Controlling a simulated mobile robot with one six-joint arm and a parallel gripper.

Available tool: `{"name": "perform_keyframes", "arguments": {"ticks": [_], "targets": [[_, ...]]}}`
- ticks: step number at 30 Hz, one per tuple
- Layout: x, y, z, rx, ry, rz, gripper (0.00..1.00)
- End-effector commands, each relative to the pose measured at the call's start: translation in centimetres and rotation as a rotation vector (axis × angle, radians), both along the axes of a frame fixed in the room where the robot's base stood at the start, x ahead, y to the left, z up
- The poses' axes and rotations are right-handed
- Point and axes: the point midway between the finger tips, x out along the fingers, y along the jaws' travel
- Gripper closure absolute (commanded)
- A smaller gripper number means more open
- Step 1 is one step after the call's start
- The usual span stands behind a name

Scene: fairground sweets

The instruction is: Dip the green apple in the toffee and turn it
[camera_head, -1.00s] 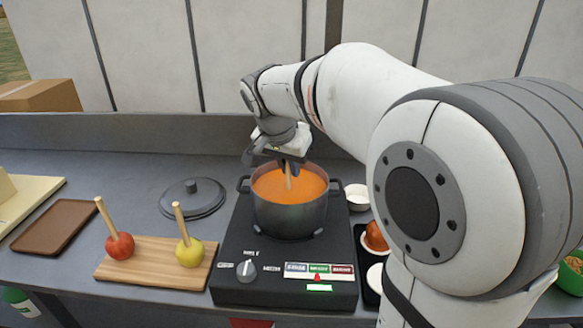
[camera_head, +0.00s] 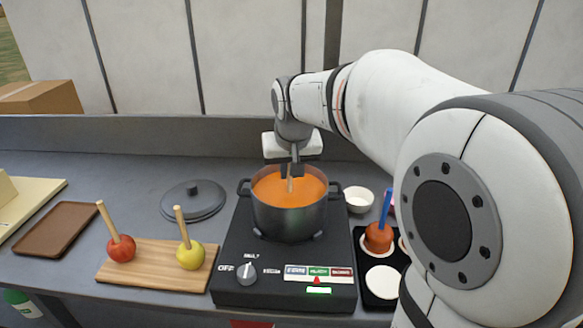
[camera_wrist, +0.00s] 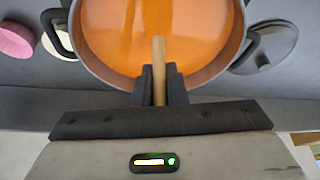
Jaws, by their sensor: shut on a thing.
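My gripper (camera_head: 295,173) is above the black pot (camera_head: 288,219), shut on a pale wooden stick (camera_wrist: 158,48). The stick's lower end goes down into the orange toffee (camera_head: 313,186). The green apple is not visible; any apple on this stick is hidden under the toffee. In the wrist view the stick sits between the dark fingers (camera_wrist: 159,82), with toffee beyond it. The stick looks nearly upright in the head view.
The pot stands on a black hotplate (camera_head: 231,285). A wooden board (camera_head: 153,268) holds a red apple (camera_head: 121,248) and a yellow-green apple (camera_head: 190,256), both on sticks. A coated apple with a blue stick (camera_head: 379,238) stands right. A lid (camera_head: 193,198) lies left.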

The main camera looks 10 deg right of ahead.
Motion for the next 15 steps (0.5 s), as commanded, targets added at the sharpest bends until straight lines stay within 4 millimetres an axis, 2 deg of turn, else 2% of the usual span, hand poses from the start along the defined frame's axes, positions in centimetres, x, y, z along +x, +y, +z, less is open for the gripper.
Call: {"name": "perform_keyframes", "arguments": {"ticks": [8,15], "targets": [[0.0,0.0,0.2,-0.001,-0.001,-0.001,1.00],[0.0,0.0,1.6,-0.001,-0.001,-0.001,1.00]]}}
